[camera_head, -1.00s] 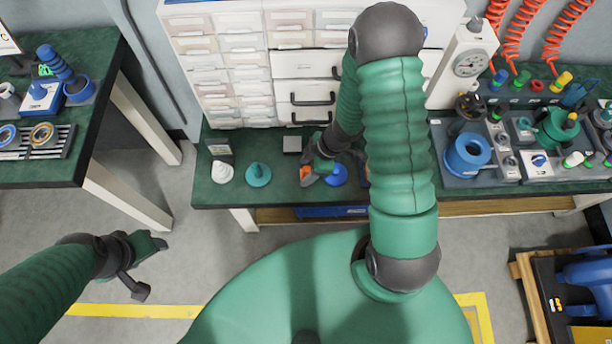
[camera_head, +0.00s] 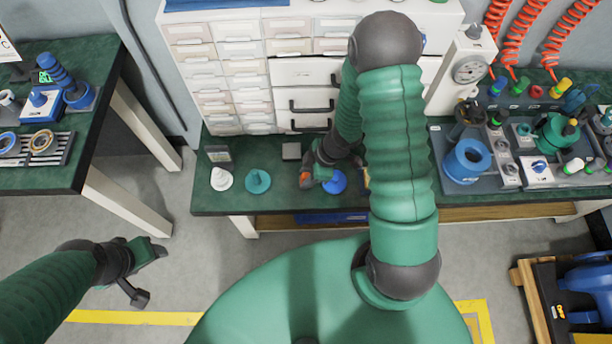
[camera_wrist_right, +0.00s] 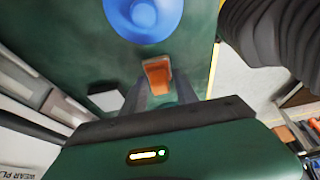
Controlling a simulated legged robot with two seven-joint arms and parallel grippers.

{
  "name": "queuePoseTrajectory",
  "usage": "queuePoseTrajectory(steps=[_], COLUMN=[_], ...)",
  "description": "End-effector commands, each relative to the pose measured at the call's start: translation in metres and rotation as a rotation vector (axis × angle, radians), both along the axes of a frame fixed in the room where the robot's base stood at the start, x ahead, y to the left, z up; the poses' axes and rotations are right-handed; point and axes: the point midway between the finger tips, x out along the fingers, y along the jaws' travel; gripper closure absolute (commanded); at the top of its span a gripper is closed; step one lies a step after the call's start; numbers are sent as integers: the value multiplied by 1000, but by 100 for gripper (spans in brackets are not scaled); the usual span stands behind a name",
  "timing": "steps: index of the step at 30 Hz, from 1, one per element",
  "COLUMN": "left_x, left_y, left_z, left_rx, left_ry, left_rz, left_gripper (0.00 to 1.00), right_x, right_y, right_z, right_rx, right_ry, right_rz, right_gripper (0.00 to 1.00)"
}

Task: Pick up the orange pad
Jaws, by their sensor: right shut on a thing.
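The orange pad (camera_wrist_right: 158,76) is between the fingers of my right gripper (camera_wrist_right: 162,88) in the right wrist view, and the gripper is shut on it. In the head view the orange pad (camera_head: 304,177) shows as a small orange patch at the tip of my right gripper (camera_head: 309,177), over the green bench top. Whether it touches the bench is hard to tell. My left gripper (camera_head: 146,272) is open and empty over the floor at the left.
A blue round pad (camera_head: 336,182) is just right of my right gripper. A teal pad (camera_head: 258,181) and a white one (camera_head: 221,179) stand to the left. A grey block (camera_head: 291,151) lies behind. Drawers (camera_head: 303,105) stand at the back.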

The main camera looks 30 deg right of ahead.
Motion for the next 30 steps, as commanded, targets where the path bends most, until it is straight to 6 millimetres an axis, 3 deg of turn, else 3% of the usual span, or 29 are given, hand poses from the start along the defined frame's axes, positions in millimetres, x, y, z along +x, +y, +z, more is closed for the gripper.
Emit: queuePoseTrajectory(steps=[11, 13, 22, 24, 30], left_x=[0, 1, 0, 0, 0], left_y=[0, 0, 0, 0, 0], left_z=[54, 32, 8, 38, 77], left_rx=[0, 0, 0, 0, 0], left_ry=[0, -2, 0, 1, -1], left_rz=[0, 0, 0, 0, 0], left_gripper=[43, 43, 43, 43, 43], right_x=[0, -16, -84, -90, -113], right_y=[0, 0, 3, 5, 5], right_z=[44, 31, 38, 52, 55], right_rx=[1, 1, 2, 13, 6], right_ry=[-1, 0, 0, 6, 10], right_rz=[1, -3, -5, -3, -5], right_gripper=[100, 100, 100, 100, 100])
